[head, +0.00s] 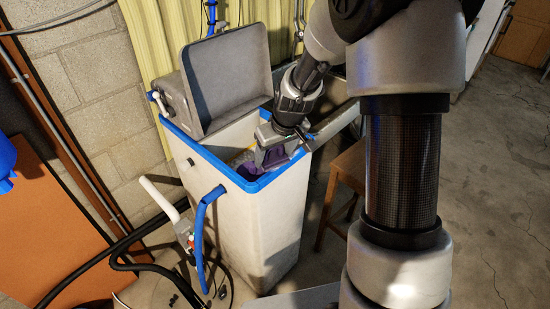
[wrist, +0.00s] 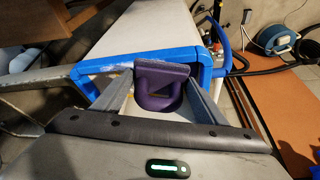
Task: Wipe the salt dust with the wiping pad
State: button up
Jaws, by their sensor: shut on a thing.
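My gripper (head: 277,146) is at the open top of the water softener tank (head: 240,225), at its right side. It is shut on the purple wiping pad (head: 276,157). In the wrist view the pad (wrist: 161,88) sits between the two grey fingers, its flat face toward the blue rim (wrist: 160,57). The pad is close to the rim; I cannot tell whether it touches. Pale flecks show along the rim left of the pad, perhaps salt dust. The fingers and pad hide part of the tank opening.
The grey lid (head: 228,85) stands open at the tank's back. A blue hose (head: 201,235) and black hoses lie at its left. A wooden stool (head: 346,175) stands close on the right. Bare concrete floor (head: 505,200) is free farther right.

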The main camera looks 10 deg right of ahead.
jog(key=shift+r+p, duration=1.1)
jog(key=shift+r, duration=1)
